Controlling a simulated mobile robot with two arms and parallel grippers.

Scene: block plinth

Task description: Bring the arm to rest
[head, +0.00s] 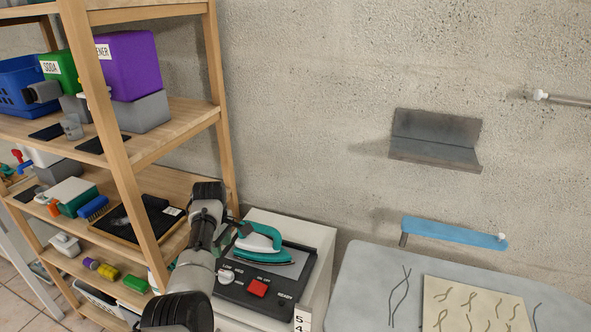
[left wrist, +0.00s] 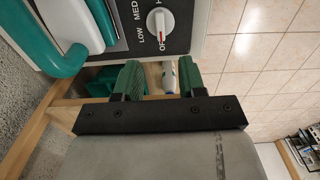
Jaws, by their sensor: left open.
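My left arm rises from the bottom of the head view, in front of the shelf and beside the white block plinth. My left gripper (left wrist: 160,78) shows in the left wrist view with its two green fingers apart and nothing visibly held between them. In the head view its fingers are mostly hidden by the arm. The white knob (left wrist: 160,20) on the black panel lies just beyond the fingers, apart from them; its red mark is at the OFF side. My right gripper is in neither view.
A teal and white iron (head: 258,243) rests on the plinth's top, behind a red button (head: 257,288). A loaded wooden shelf (head: 225,150) stands close at left. A blue wall bar (head: 455,232) and a grey board (head: 375,275) are at right.

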